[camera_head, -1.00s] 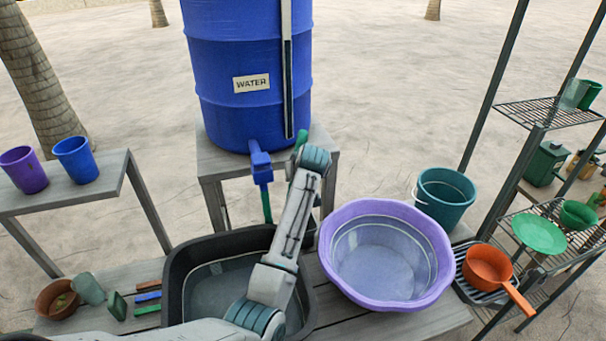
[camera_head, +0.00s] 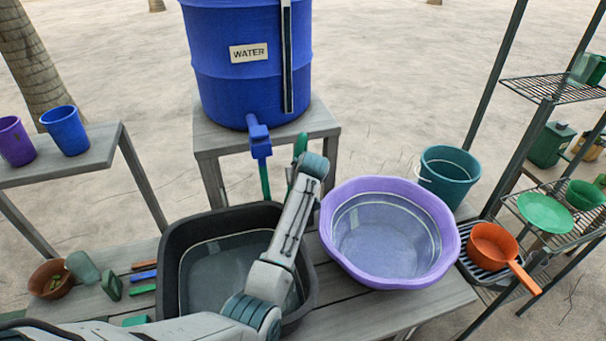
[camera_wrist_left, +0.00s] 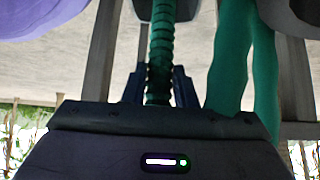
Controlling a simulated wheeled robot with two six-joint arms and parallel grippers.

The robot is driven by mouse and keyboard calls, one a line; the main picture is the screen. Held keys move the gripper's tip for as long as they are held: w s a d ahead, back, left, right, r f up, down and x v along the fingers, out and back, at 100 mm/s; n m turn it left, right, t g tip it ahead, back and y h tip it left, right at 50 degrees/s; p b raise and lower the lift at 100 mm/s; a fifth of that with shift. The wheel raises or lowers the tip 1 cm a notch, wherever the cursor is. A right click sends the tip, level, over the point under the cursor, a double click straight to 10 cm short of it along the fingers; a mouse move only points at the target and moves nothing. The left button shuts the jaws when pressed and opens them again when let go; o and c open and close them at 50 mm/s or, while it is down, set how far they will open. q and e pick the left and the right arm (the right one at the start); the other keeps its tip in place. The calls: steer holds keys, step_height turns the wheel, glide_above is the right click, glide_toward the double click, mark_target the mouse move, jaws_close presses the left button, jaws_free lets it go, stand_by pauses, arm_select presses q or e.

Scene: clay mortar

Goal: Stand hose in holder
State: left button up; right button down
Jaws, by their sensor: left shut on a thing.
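A green ribbed hose (camera_wrist_left: 160,50) runs between the fingers of my left gripper (camera_wrist_left: 160,85) in the left wrist view; the gripper is shut on it. A smoother green length (camera_wrist_left: 232,60) hangs just to the right. In the head view, a bit of green hose (camera_head: 300,146) shows above my left wrist, which hides the fingers. Another green length (camera_head: 265,181) hangs below the blue tap (camera_head: 259,140) of the blue water drum (camera_head: 240,85). I cannot make out a holder. My right gripper is out of view.
A black tub (camera_head: 170,255) lies below my left forearm, with a purple basin (camera_head: 445,235) to its right. A teal bucket (camera_head: 448,170) and an orange pan (camera_head: 492,247) are farther right, beside a metal rack (camera_head: 555,88). Small items lie left of the tub.

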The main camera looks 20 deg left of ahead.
arm_select(q)
steer(key=shift+f, duration=0.1)
steer(key=o, duration=1.8)
steer(key=shift+c, duration=0.2)
steer(key=p+v, duration=1)
steer(key=p, duration=0.1)
steer(key=shift+w+a+r, duration=0.15)
steer(key=shift+r, duration=0.45)
